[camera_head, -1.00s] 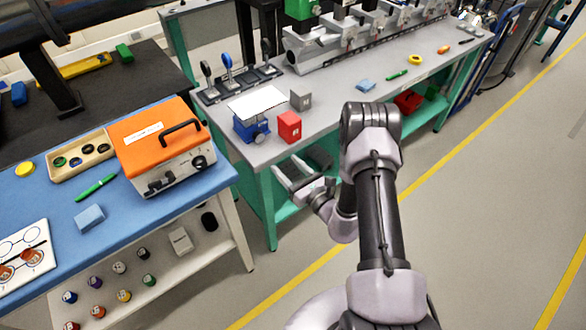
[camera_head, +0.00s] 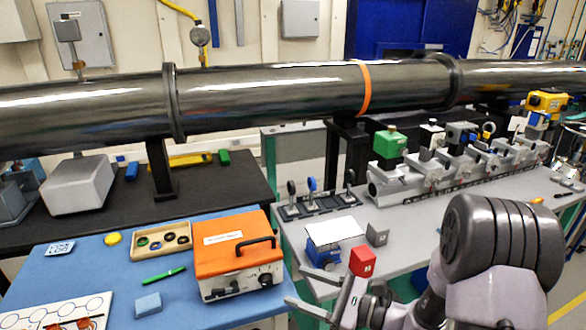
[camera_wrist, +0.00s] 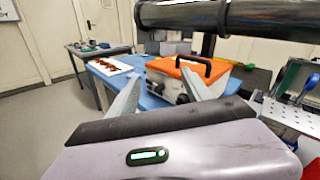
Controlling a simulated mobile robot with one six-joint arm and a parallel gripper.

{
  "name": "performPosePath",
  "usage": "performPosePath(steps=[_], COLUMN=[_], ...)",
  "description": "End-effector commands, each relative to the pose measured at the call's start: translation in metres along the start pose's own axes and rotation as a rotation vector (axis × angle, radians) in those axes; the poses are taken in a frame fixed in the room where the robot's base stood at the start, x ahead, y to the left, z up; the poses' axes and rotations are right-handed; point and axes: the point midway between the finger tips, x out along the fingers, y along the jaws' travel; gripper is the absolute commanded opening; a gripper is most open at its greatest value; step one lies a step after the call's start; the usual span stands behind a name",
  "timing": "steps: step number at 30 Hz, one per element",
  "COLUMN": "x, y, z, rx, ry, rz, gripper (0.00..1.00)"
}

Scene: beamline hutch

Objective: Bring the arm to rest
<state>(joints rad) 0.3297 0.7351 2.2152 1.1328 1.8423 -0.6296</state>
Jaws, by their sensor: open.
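My arm shows at the lower right of the head view, with a thick grey elbow joint in front. My gripper (camera_head: 322,290) is open and empty, its two fingers spread in front of the near edge of the grey bench (camera_head: 410,238). One finger overlaps the area just below the red block (camera_head: 362,262) in the picture; I cannot tell the gap. In the wrist view my gripper (camera_wrist: 161,76) points toward the orange-topped case (camera_wrist: 185,75) on the blue table, with nothing between the fingers.
The orange-topped case (camera_head: 237,250) stands on the blue table (camera_head: 85,270), left of my gripper. A blue jack with a white plate (camera_head: 335,231) and a grey block (camera_head: 377,234) are on the bench. A large dark pipe (camera_head: 270,92) crosses behind. Floor shows at the lower right.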

Motion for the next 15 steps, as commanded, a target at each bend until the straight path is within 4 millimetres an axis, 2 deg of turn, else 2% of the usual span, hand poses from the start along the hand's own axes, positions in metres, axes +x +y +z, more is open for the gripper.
performPosePath(steps=[1,3,5,6,7,10,12,15], x=[0.007,0.001,-0.017,-0.033,-0.046,-0.092,-0.119,-0.144], y=[0.031,0.084,0.122,0.142,0.154,0.167,0.161,0.148], z=[0.041,0.078,0.096,0.103,0.106,0.113,0.119,0.130], rx=[-0.113,-0.284,-0.452,-0.572,-0.667,-0.988,-1.187,-1.395], ry=[0.032,0.123,0.228,0.310,0.376,0.606,0.751,0.902], rz=[0.161,0.396,0.569,0.666,0.728,0.860,0.890,0.881], gripper=[0.58,0.58,0.58,0.58,0.58,0.58,0.58,0.58])
